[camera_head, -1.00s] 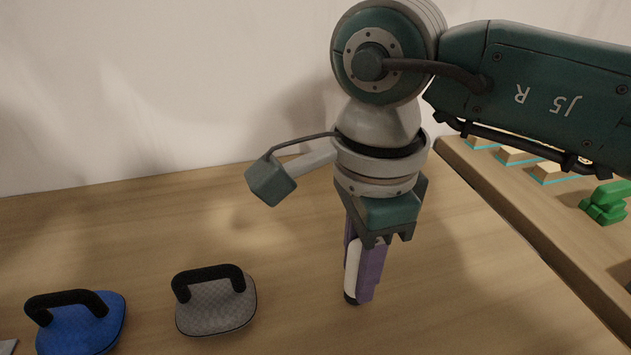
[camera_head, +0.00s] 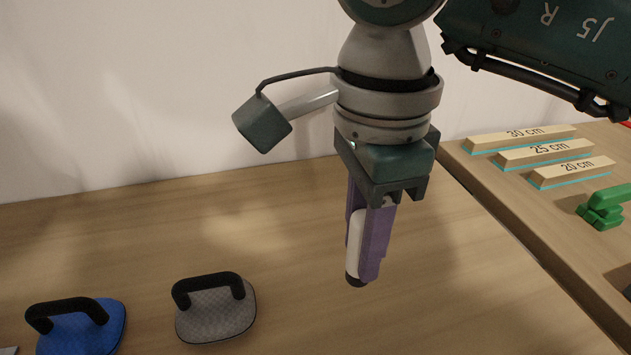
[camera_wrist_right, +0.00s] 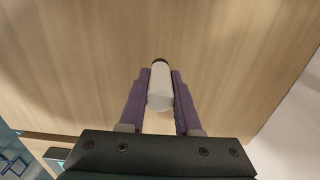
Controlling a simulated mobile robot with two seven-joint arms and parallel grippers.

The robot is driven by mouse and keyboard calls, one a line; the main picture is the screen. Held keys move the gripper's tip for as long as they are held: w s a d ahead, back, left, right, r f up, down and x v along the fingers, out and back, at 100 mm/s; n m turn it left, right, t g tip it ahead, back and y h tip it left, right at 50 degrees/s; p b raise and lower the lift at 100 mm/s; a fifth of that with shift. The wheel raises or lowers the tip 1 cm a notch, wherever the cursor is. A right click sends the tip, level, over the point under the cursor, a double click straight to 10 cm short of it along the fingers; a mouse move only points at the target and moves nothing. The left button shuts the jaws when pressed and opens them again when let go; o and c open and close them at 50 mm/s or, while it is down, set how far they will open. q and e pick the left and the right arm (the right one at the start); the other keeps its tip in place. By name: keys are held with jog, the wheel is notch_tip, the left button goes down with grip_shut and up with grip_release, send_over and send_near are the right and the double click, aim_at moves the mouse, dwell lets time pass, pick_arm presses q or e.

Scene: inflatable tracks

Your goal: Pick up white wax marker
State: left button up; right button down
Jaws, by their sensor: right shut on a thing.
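The white wax marker (camera_head: 354,240) is a short white cylinder with a dark tip, held upright with its dark end down. My right gripper (camera_head: 368,265) has purple fingers shut on the marker, above the wooden table. In the right wrist view, the marker (camera_wrist_right: 160,90) sits between the two purple fingers of the gripper (camera_wrist_right: 160,95). Part of the marker is hidden by the fingers in the head view. My left gripper is in neither view.
A grey pad with a black handle (camera_head: 216,312) and a blue pad with a black handle (camera_head: 75,330) lie left on the table (camera_head: 130,230). At right, labelled wooden bars (camera_head: 545,152) and a green object (camera_head: 603,207) rest on another surface. A wall stands behind.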

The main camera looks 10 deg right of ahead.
notch_tip(320, 180, up, 15)
jog(key=shift+p, duration=0.3)
dwell(0.5)
